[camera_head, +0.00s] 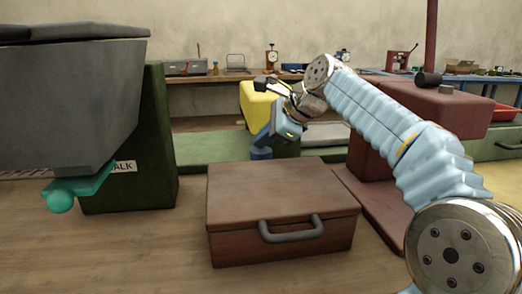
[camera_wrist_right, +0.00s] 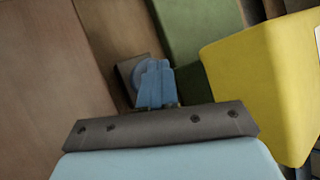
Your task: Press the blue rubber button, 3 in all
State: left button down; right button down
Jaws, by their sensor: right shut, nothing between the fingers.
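The blue rubber button (camera_head: 260,154) shows in the head view just beyond the brown case, low and mostly covered by my right gripper. In the right wrist view the round blue button (camera_wrist_right: 138,76) sits on a dark square base (camera_wrist_right: 124,70), partly behind my fingers. My right gripper (camera_head: 264,140) points down over the button with its fingers shut and empty. The shut fingers also show in the right wrist view (camera_wrist_right: 156,66), overlapping the button. I cannot tell whether the fingertips touch it. My left gripper is not in view.
A brown case (camera_head: 280,195) with a grey handle stands in front. A yellow block (camera_head: 256,103) is close behind my gripper. A dark grey machine (camera_head: 65,105) with a teal lever (camera_head: 75,188) fills the left. A dark red machine (camera_head: 440,108) stands behind my right arm.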

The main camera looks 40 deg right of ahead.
aim_at(264, 151)
jog(key=shift+f+b, duration=0.45)
jog(key=shift+f, duration=0.3)
dwell(0.3)
jog(key=shift+r, duration=0.1)
jog(key=shift+r+p, duration=1.3)
jog(key=shift+p, duration=0.15)
jog(key=shift+r, duration=0.1)
notch_tip(264, 151, up, 3)
jog(key=p, duration=0.3)
jog(key=shift+r+p, duration=0.5)
jog(key=shift+r, duration=0.45)
